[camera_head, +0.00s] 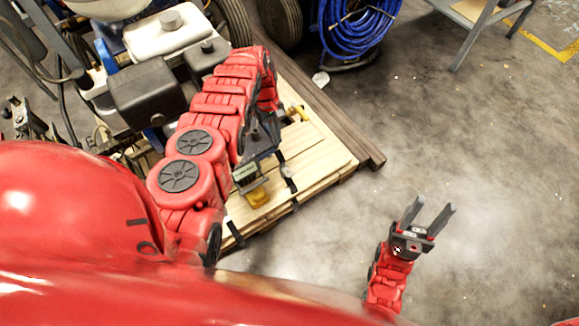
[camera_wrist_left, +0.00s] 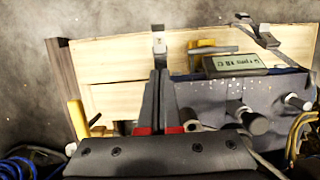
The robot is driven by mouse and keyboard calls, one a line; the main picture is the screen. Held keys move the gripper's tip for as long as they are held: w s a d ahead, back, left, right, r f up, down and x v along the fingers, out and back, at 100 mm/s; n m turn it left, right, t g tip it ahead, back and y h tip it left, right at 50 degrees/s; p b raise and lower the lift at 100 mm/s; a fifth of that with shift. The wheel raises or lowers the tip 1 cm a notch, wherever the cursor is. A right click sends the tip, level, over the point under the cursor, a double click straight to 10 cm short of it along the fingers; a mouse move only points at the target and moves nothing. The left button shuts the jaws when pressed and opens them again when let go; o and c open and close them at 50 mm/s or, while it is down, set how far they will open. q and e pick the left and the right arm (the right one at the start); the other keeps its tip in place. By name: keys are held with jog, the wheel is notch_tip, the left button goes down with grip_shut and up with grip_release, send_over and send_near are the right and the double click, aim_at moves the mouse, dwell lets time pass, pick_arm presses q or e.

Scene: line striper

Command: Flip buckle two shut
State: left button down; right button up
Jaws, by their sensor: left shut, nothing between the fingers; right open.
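In the left wrist view, one strap with a metal buckle (camera_wrist_left: 158,38) hangs over the edge of the wooden pallet (camera_wrist_left: 110,55), straight ahead of my left gripper (camera_wrist_left: 160,74). That gripper is shut and empty, its tips at the lower end of this strap; I cannot tell if they touch. A second strap with a dark buckle (camera_wrist_left: 258,32) lies further right, its lever looking raised and tilted. I cannot tell which is buckle two. In the head view, dark straps (camera_head: 288,178) cross the pallet edge, and my left arm hides part of it. My right gripper (camera_head: 428,212) is open and empty above the floor.
A small display box (camera_wrist_left: 235,65) and a yellow part (camera_wrist_left: 205,46) sit close right of the left fingers. The machine's black box (camera_head: 148,92) stands left of my arm. A blue hose reel (camera_head: 355,25) stands behind.

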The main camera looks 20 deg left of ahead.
pick_arm(q)
jog(key=b+x, duration=0.4)
jog(key=x, duration=0.6)
jog(key=shift+f+b, duration=0.15)
jog(key=shift+b, duration=0.25)
jog(key=shift+s+d+f+p, duration=0.3)
jog(key=shift+s+d+p, duration=0.35)
jog(key=shift+d+p, duration=0.4)
jog(key=shift+s+d+f+p, duration=0.2)
jog(key=shift+s+p, duration=0.05)
jog(key=shift+p, duration=0.05)
jog(key=shift+s+d+f, duration=0.15)
jog(key=shift+f, duration=0.05)
